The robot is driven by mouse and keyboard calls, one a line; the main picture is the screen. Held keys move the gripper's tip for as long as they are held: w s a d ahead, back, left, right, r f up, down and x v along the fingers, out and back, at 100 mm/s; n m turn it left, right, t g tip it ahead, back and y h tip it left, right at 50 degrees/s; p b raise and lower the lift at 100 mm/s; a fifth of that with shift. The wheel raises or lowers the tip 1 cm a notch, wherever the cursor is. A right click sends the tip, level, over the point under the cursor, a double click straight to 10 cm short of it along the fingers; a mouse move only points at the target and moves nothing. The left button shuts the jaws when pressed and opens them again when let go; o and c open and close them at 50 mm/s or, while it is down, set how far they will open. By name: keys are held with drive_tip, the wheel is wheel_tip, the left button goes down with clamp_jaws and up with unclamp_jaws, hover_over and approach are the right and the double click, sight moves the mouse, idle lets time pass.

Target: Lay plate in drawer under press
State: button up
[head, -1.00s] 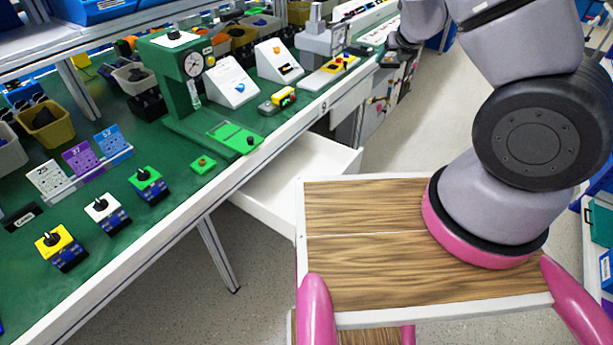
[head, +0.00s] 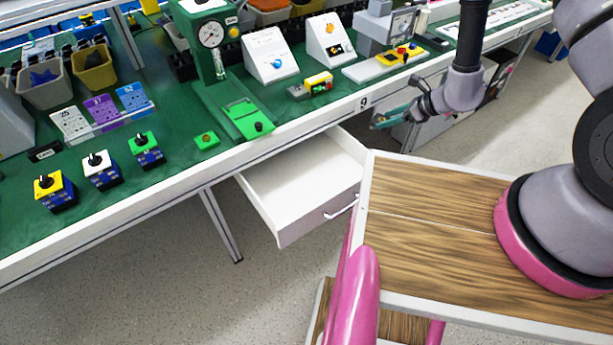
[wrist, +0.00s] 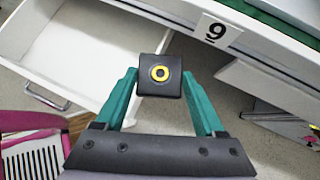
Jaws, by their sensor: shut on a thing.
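The plate (wrist: 160,75), a dark square piece with a yellow ring, is between my gripper's teal fingertips (wrist: 159,82) in the wrist view. My gripper (head: 386,119) is shut on it. In the head view the gripper is right of the open drawer, near the bench front; the plate is too small to make out there. The white drawer (head: 290,190) is pulled out under the bench, and the part I see is empty. It also shows at upper left in the wrist view (wrist: 75,45), left of the plate. The green press (head: 215,65) with a dial stands on the bench above the drawer.
A wood-topped cart (head: 430,240) with pink posts stands right of the drawer's front. The drawer handle (head: 342,207) sticks out toward it. The bench edge carries a "9" label (head: 364,102). Switch boxes (head: 102,170) stand on the bench. Floor is clear at lower left.

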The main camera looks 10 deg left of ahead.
drive_tip(key=s+a+f+n+g, duration=0.3)
drive_tip(key=s+a+f+n, duration=0.25)
drive_tip(key=a, duration=0.25)
drive_tip(key=n+g, duration=0.4)
hover_over(309, 187)
drive_tip(key=w+d, duration=0.1)
drive_tip(key=d, duration=0.2)
wheel_tip(309, 187, down, 8)
drive_tip(key=shift+w+d+r, duration=0.1)
drive_tip(key=shift+w+r, duration=0.05)
drive_tip(key=shift+r, duration=0.05)
wheel_tip(309, 187, down, 5)
drive_tip(key=o, duration=1.5)
drive_tip(key=shift+r, duration=0.1)
drive_tip(key=v, duration=1.2)
drive_tip(key=shift+w, duration=0.1)
